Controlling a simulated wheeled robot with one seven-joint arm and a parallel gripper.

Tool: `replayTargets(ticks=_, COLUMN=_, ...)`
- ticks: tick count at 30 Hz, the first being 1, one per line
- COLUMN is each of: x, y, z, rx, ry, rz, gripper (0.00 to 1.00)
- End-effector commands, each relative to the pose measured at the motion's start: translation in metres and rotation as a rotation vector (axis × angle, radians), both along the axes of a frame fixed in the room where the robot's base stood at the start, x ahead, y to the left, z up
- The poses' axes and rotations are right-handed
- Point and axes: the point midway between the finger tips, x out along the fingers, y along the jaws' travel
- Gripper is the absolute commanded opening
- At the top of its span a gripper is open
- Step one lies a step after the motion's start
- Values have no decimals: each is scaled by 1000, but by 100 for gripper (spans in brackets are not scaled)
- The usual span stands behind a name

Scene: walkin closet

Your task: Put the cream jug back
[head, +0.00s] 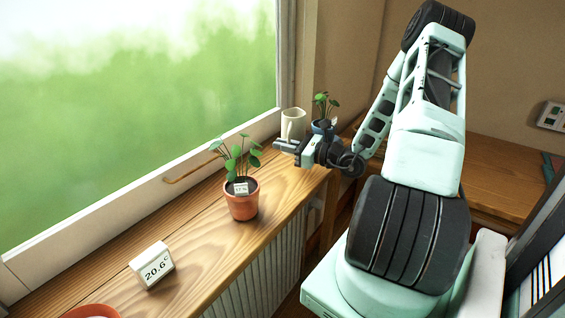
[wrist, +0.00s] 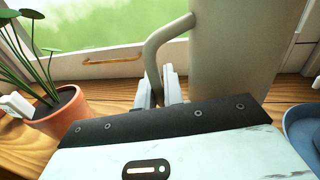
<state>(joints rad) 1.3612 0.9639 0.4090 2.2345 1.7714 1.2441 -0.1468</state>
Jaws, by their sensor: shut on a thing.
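The cream jug (head: 293,122) is upright at the far end of the wooden windowsill, close to the window frame. In the wrist view its tall cream body (wrist: 235,50) fills the upper right, with its curved handle on the left side. My gripper (head: 284,147) is at the jug's near side. In the wrist view the fingers (wrist: 160,90) are shut on the lower part of the handle. The jug's base is hidden behind my gripper, so I cannot tell if it touches the sill.
A potted plant in a terracotta pot (head: 241,199) stands nearer on the sill (head: 205,235). A plant in a blue pot (wrist: 303,128) is close on the jug's right. A white thermometer display (head: 153,265) and a red-orange dish (head: 92,311) are at the near end.

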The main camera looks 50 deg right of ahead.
Motion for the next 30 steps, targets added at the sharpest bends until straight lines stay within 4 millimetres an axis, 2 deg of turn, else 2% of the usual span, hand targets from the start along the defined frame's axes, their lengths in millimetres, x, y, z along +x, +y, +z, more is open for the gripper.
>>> replayTargets(ticks=8, x=0, y=0, z=-24, rx=0, ry=-2, rz=2, gripper=0)
replayTargets(ticks=16, x=1, y=1, z=-56, rx=0, ry=-3, rz=1, gripper=0)
replayTargets(ticks=29, x=0, y=1, z=-63, rx=-1, ry=-3, rz=1, gripper=0)
replayTargets(ticks=30, x=0, y=1, z=-64, rx=-1, ry=-1, rz=1, gripper=15)
